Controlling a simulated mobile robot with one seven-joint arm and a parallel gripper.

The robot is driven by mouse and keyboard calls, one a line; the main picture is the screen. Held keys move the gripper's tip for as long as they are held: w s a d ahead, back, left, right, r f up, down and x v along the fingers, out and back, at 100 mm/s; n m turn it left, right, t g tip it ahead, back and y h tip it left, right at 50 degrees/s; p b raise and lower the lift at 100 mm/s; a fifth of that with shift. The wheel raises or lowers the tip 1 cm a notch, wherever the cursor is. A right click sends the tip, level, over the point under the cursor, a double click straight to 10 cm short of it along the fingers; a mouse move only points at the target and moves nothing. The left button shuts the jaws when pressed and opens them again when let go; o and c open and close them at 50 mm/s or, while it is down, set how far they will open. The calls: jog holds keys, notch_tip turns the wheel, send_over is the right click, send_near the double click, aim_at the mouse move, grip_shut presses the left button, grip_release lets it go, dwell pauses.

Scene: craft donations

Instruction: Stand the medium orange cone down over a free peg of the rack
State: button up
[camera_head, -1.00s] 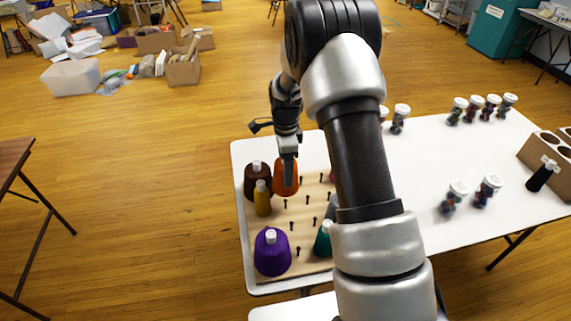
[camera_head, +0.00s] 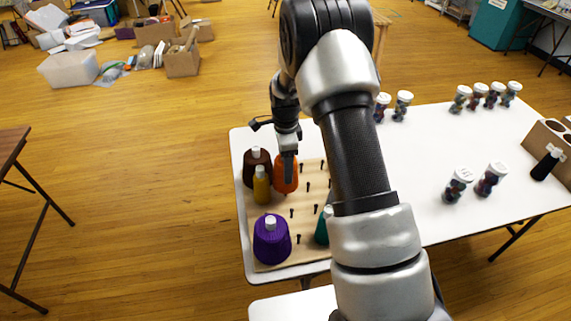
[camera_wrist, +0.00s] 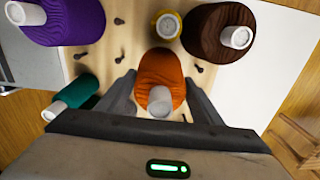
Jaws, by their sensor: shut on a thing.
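My gripper (camera_head: 289,172) is shut on the orange cone (camera_head: 285,178), whose white tip points up. In the wrist view the orange cone (camera_wrist: 161,72) sits between the two fingers. It is upright over the back left part of the wooden peg rack (camera_head: 276,209). I cannot tell whether its base touches the board, and any peg beneath it is hidden. Bare dark pegs (camera_head: 299,239) show on the rack. A brown cone (camera_head: 257,172), a thin yellow cone (camera_head: 262,187), a purple cone (camera_head: 271,243) and a partly hidden teal cone (camera_head: 322,230) stand on it.
The brown and yellow cones are close to the left of the orange one. The white table (camera_head: 425,160) has several white-lidded jars (camera_head: 458,186) and a brown holed box (camera_head: 549,146) at right. My arm hides the rack's right part.

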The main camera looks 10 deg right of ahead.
jog(key=shift+f+b, duration=1.55)
jog(key=shift+f, duration=0.9)
jog(key=shift+f, duration=0.3)
jog(key=o, duration=1.3)
jog(key=shift+c, duration=0.2)
